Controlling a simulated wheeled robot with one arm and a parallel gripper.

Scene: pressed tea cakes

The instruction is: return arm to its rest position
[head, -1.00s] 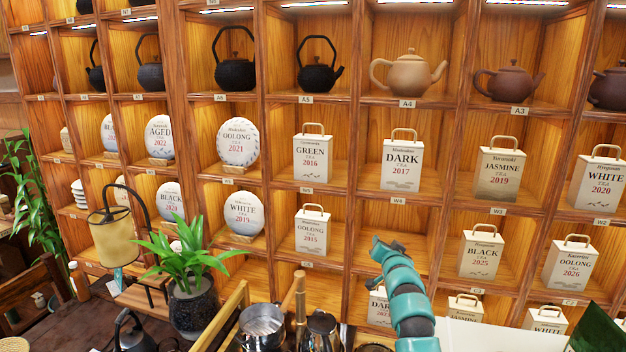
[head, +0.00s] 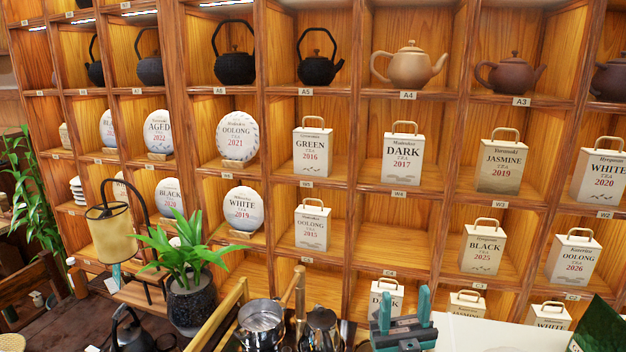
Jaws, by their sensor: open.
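My gripper (head: 404,303) shows at the bottom of the head view, right of centre. Its two teal fingers point up and stand apart, with nothing visible between them. The dark body below the fingers is partly cut off by the frame's lower edge. It is in front of the lowest visible shelf row and partly covers a white DARK tea bag (head: 381,290). The rest of my arm is not visible.
A wooden shelf wall (head: 364,209) holds teapots, round tea cakes and tea bags. A metal pot (head: 261,316) and a grinder-like vessel (head: 320,328) stand left of my gripper. A potted plant (head: 190,300) is farther left. A white surface (head: 480,334) and dark green object (head: 598,328) are right.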

